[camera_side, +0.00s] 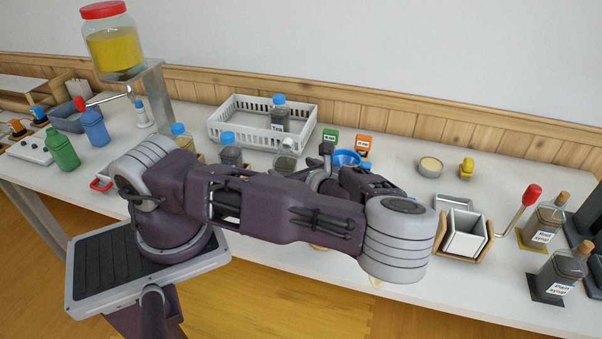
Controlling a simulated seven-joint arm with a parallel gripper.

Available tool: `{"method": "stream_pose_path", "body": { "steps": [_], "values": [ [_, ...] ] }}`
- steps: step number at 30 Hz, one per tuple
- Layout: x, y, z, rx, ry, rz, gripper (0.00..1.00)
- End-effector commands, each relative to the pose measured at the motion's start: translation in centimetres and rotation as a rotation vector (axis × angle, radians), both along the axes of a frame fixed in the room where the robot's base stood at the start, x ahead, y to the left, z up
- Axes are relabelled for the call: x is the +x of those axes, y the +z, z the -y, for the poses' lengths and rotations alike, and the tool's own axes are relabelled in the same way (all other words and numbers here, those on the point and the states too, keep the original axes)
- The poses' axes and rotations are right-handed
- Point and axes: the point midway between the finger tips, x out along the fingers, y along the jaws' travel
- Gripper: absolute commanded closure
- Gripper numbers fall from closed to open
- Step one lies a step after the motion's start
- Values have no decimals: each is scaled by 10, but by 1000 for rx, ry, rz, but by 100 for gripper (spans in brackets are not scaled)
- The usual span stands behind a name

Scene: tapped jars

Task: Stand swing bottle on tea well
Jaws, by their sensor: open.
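I cannot tell for certain which bottle is the swing bottle. A green bottle (62,149) and a blue bottle (95,127) stand at the left. A dark, blue-capped bottle with a label that seems to read Tea (279,117) stands in the white crate (233,128). Another dark, blue-capped bottle (229,152) stands in front of the crate. The tea well is not clearly identifiable; my arm covers part of the table's front. My gripper (326,153) is partly hidden behind my forearm, near a blue dish (346,158); it is open, with nothing visibly held.
A large jar of yellow liquid (114,48) stands on a metal stand at the back left. Green and orange boxes (363,146) stand behind the blue dish. Syrup bottles (542,226) and a red-knobbed lever (531,195) are at the right.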

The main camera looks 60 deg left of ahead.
Motion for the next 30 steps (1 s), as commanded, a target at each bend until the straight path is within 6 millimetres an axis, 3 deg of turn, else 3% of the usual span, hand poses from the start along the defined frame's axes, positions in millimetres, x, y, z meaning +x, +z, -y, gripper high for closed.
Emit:
{"method": "stream_pose_path", "body": {
  "steps": [6, 14, 17, 20, 23, 27, 30],
  "values": [
    [1, 15, 39, -3, -3, 1, 16],
    [-4, 22, 60, -34, 31, 14, 16],
    [-23, 17, 72, -177, 165, 73, 16],
    [-43, 20, 102, -403, 381, 180, 16],
    [-56, 45, 136, -625, 599, 304, 16],
    [-66, 112, 173, -914, 864, 522, 16],
    [-81, 169, 184, -1082, 1003, 710, 16]
  ]
}}
